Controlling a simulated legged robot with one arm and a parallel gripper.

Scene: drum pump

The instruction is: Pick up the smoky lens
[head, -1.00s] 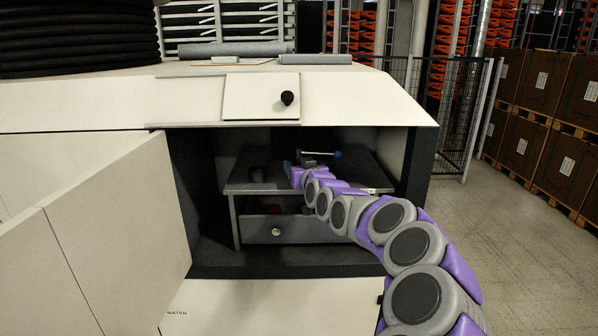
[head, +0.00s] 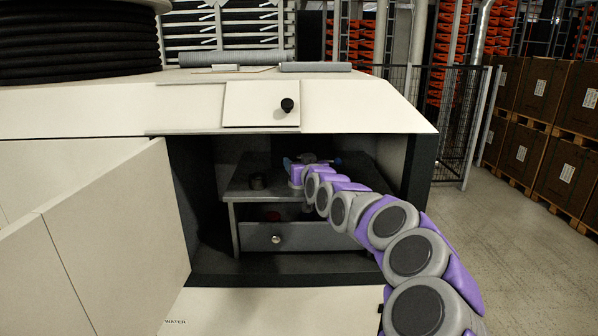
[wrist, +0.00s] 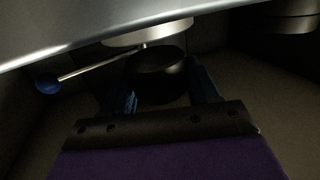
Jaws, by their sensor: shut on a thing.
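In the wrist view, my gripper (wrist: 163,88) has a blue finger on each side of a dark, round, cylinder-like piece, which looks like the smoky lens (wrist: 160,65). The gripper is shut on it. The piece lies close to a silver round fitting (wrist: 150,32) with a thin lever ending in a blue ball (wrist: 47,84); I cannot tell whether they touch. In the head view, my gripper (head: 290,164) is inside the open cabinet, over the grey shelf table (head: 243,189). The held piece cannot be made out there.
A grey drawer (head: 300,237) is below. The cabinet's open door (head: 120,235) is at left; its upper panel (head: 262,103) hangs above the opening.

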